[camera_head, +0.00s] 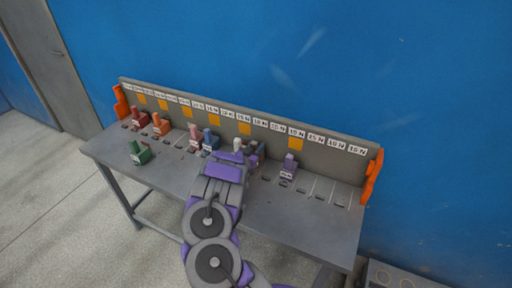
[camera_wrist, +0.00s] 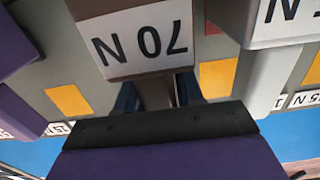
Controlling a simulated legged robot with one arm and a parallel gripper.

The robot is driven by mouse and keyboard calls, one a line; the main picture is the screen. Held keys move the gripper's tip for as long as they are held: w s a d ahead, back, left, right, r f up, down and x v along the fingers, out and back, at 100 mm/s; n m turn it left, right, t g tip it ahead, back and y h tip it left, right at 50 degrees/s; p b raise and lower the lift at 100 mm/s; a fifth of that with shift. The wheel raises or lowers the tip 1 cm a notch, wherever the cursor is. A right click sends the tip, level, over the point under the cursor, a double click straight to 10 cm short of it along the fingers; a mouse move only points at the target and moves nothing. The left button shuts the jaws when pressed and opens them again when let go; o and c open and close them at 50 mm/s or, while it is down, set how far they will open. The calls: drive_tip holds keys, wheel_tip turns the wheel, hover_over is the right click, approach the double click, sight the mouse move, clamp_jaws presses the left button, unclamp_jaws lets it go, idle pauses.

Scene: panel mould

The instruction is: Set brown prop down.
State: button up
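The brown prop (camera_wrist: 145,40) fills the top middle of the wrist view, with a white label that reads 70 N upside down. Its narrow post (camera_wrist: 156,93) stands between the two dark fingers of my gripper (camera_wrist: 158,97), which look closed against it. I cannot tell whether the prop's base touches the table.
A white prop (camera_wrist: 265,75) is close on the right in the wrist view. On the grey table (camera_head: 290,218), red (camera_head: 138,117), orange (camera_head: 161,125), pink (camera_head: 194,137), blue (camera_head: 211,141) and lavender (camera_head: 289,168) props line the labelled panel (camera_head: 318,163). A green prop (camera_head: 140,155) sits nearer the front.

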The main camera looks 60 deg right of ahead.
drive_tip(key=o, duration=0.4)
drive_tip(key=shift+f, duration=0.1)
